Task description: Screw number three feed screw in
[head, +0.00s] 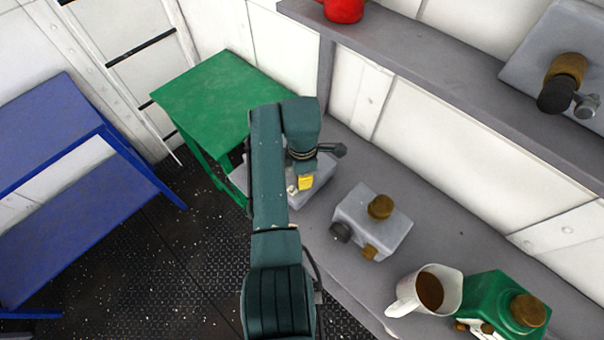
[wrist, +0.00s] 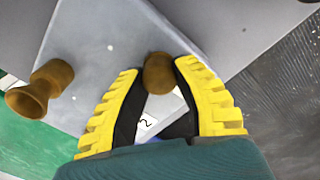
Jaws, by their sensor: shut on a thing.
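My gripper (head: 305,183) reaches down to the farthest grey box (head: 322,190) on the grey counter, and my arm hides part of that box. In the wrist view, my gripper's yellow-and-black fingers (wrist: 158,85) are shut on a round brown knob (wrist: 159,74) on the grey box (wrist: 105,45). I cannot tell how deep the knob's screw sits. A white label (wrist: 147,126) with a dark mark shows between the fingers, partly hidden; I cannot read its number surely. Another brown flared knob (wrist: 42,88) sticks out at the box's left side.
A second grey box (head: 372,222) with brown knobs, a white mug (head: 408,300) of brown contents and a green box (head: 490,295) stand nearer on the counter. A shelf above holds a red vessel (head: 343,10) and another grey unit (head: 530,55). A green table (head: 205,95) stands beyond.

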